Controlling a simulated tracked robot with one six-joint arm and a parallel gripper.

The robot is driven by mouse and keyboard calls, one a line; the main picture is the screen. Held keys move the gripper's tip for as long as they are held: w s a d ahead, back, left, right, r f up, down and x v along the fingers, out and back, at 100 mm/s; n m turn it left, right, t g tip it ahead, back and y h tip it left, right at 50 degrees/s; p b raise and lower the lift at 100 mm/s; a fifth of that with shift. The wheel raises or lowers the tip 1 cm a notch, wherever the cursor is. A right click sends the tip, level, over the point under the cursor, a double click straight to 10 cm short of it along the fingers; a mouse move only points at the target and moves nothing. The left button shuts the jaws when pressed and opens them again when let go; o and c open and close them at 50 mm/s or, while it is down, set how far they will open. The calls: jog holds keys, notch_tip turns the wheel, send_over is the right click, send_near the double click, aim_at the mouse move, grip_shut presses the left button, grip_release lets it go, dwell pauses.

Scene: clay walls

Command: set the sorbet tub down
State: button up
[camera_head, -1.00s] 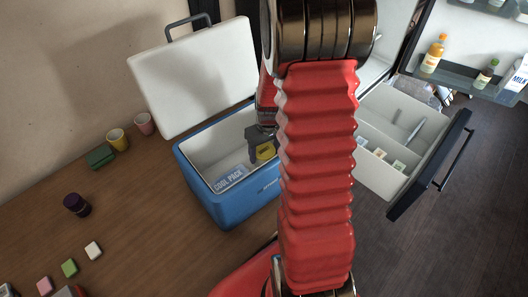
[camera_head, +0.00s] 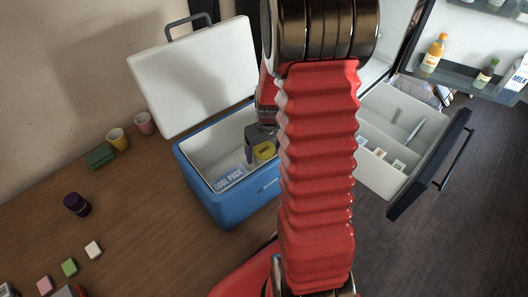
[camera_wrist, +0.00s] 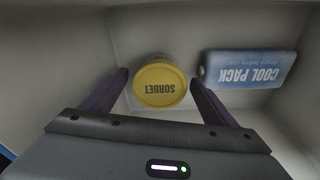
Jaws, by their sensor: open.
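The yellow-lidded sorbet tub (camera_wrist: 160,86) stands inside the blue cooler box (camera_head: 228,208), lid facing the wrist camera. It also shows in the head view (camera_head: 264,150), partly hidden by my gripper and arm. My gripper (camera_wrist: 160,90) is open, with one dark finger on each side of the tub. Gaps show between the fingers and the tub in the wrist view. A blue cool pack (camera_wrist: 250,68) lies in the cooler beside the tub; in the head view it is at the cooler's near wall (camera_head: 229,179).
The cooler's white lid (camera_head: 195,75) stands open at the back. An open drawer (camera_head: 395,140) with dividers is at the right. Cups (camera_head: 118,139), a green box (camera_head: 101,156), a dark jar (camera_head: 77,204) and small blocks (camera_head: 69,267) lie on the wooden counter (camera_head: 130,230).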

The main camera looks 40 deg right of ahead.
aim_at(267, 153)
notch_tip(267, 153, up, 12)
jog(key=s, duration=0.1)
jog(key=shift+s+f, duration=0.2)
jog(key=shift+f, duration=0.05)
jog(key=shift+a, duration=0.1)
dwell(0.6)
jog(key=s+a+r+n+t, duration=0.1)
jog(key=s+a+r+t, duration=0.1)
jog(key=s+a+r, duration=0.4)
jog(key=s+a+r+t, duration=0.2)
jog(key=s+a+r, duration=0.4)
jog(key=a+r, duration=0.4)
jog(key=a, duration=0.5)
jog(key=shift+n, duration=0.4)
jog(key=shift+r, duration=0.1)
